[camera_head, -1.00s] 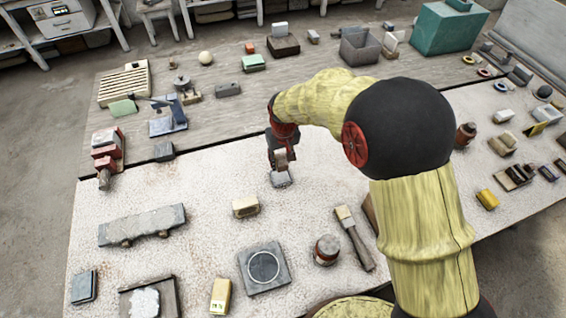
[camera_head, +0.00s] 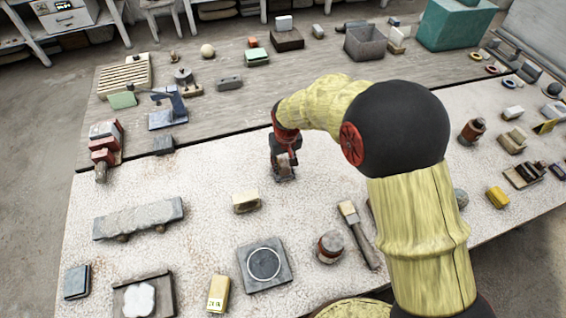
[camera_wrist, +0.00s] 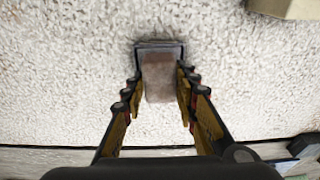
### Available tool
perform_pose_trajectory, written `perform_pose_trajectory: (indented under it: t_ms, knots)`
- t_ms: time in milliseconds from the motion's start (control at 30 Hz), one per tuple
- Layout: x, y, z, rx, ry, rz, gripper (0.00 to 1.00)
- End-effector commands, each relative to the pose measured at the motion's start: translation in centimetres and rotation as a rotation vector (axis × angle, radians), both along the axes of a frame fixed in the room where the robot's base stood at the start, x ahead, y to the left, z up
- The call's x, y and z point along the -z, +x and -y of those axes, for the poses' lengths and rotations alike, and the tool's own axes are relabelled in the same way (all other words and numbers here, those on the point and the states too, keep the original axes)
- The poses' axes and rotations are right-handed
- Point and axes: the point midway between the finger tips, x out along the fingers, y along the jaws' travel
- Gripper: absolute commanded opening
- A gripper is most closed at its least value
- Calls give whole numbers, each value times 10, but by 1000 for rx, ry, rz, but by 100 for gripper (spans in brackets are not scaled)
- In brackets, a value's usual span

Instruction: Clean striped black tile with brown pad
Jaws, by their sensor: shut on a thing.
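My gripper (camera_wrist: 158,88) is shut on the brown pad (camera_wrist: 158,82), a small brownish block between its two fingers in the wrist view. A dark-edged tile (camera_wrist: 160,43) shows just past and around the far end of the pad. The pad overlaps the tile, and I cannot tell whether they touch. Most of the tile's face is hidden, and no stripes can be made out. In the head view my gripper (camera_head: 284,163) points down at the far middle of the pale table, low over the tile, which is mostly hidden there.
A cream block (camera_head: 246,201) lies nearer on the table and also shows in the wrist view (camera_wrist: 285,8). A ringed grey slab (camera_head: 264,264), a brush (camera_head: 358,234) and a jar (camera_head: 330,246) lie closer. A long grey slab (camera_head: 139,218) is left. Pale table around the gripper is clear.

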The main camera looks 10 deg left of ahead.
Motion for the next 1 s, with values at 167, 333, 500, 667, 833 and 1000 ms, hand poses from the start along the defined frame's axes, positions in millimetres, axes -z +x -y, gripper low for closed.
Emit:
perform_pose_trajectory:
  t_ms: [167, 333, 500, 667, 833, 1000]
  knots:
    - [-1, 0, 0, 0, 0, 0, 1]
    - [-1, 0, 0, 0, 0, 0, 1]
    - [0, 0, 0, 0, 0, 0, 1]
    - [1, 0, 0, 0, 0, 0, 1]
    - [3, 0, 0, 0, 0, 0, 1]
    - [5, 0, 0, 0, 0, 0, 1]
